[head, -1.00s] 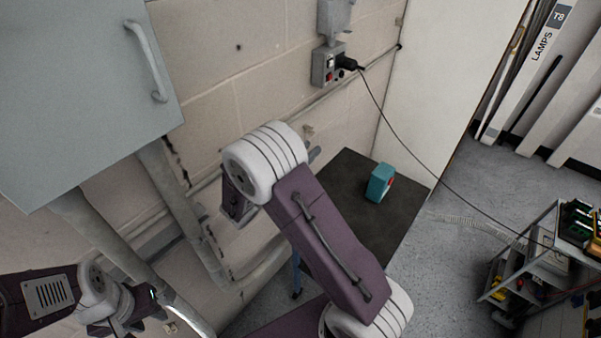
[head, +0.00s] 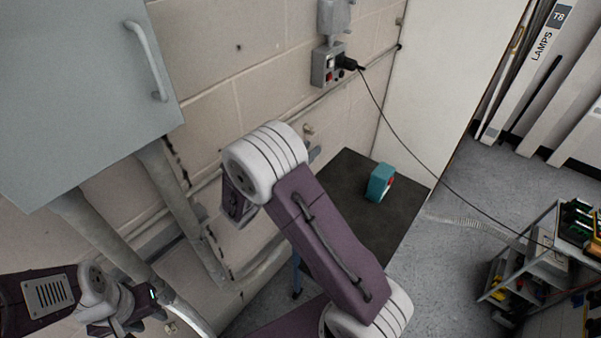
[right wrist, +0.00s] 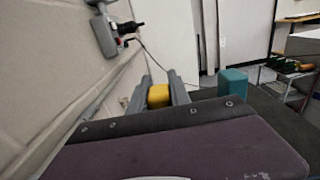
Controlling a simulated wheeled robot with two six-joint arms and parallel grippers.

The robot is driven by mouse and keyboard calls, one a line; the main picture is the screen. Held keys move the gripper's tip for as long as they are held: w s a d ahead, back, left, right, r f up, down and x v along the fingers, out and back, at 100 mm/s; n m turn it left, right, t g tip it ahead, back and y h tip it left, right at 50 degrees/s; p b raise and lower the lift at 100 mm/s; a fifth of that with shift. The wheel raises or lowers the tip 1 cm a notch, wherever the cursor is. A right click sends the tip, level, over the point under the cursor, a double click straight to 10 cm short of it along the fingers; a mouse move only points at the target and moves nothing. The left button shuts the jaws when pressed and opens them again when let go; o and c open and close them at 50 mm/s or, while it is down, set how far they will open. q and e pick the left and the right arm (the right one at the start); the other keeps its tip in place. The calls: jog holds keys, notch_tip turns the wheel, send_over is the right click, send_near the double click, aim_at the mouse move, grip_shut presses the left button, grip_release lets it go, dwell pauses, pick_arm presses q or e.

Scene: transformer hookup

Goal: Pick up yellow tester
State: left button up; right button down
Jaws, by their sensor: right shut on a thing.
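The yellow tester (right wrist: 158,95) shows in the right wrist view as a small yellow block between the two grey fingers of my right gripper (right wrist: 163,90), which is shut on it. In the head view my right forearm hides the tester and most of that gripper; only a grey tip (head: 314,153) shows beside the wrist, over the dark table top (head: 345,180). My left gripper (head: 158,312) is at the lower left of the head view, below the grey cabinet. Its fingers are too dark and small to read.
A teal box (head: 380,182) stands on the table, also in the right wrist view (right wrist: 232,84). A wall socket (head: 328,66) holds a black plug, its cable running right to a shelf cart (head: 520,268). A grey cabinet (head: 85,90) and pipes line the wall.

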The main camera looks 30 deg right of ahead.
dwell(0.3)
notch_tip(320, 180, up, 18)
jog(key=p, duration=0.2)
dwell(0.3)
